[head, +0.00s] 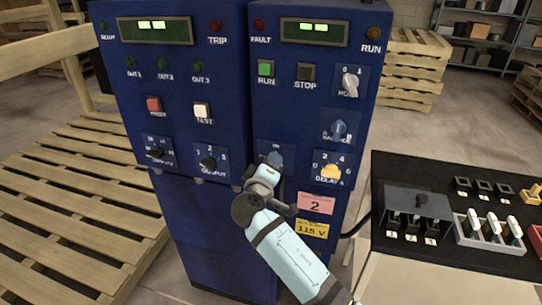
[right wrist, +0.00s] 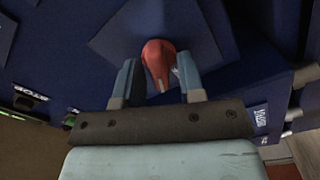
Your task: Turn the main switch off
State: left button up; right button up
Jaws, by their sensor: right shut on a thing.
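A red switch knob (right wrist: 157,58) sticks out of a blue square plate (right wrist: 200,38) on the cabinet in the right wrist view. My right gripper (right wrist: 160,80) has one blue finger on each side of this knob and is shut on it. The knob's narrow end points toward the gripper's palm. In the head view my right gripper (head: 272,162) is at the lower left of the right cabinet front (head: 300,120), and it hides the red knob there. The switch's lettering cannot be read. My left gripper is not in view.
The left cabinet (head: 190,75) carries buttons and knobs. A black-topped table (head: 450,258) with small parts stands at right. Wooden pallets (head: 90,165) lie at left.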

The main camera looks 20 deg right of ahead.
jog(key=shift+r+n+p, duration=0.3)
jog(key=shift+n+p, duration=0.4)
jog(key=shift+n, duration=0.1)
jog(key=shift+n+p, duration=0.65)
jog(key=shift+n, duration=0.15)
jog(key=shift+f+n, duration=0.1)
jog(key=shift+n, duration=0.2)
jog(key=shift+f+n+p, duration=0.1)
jog(key=shift+n+p, duration=0.5)
jog(key=shift+p, duration=0.1)
jog(key=o, duration=0.6)
jog(key=shift+c, duration=0.2)
jog(key=shift+w+f, duration=0.1)
jog(key=shift+f, duration=0.05)
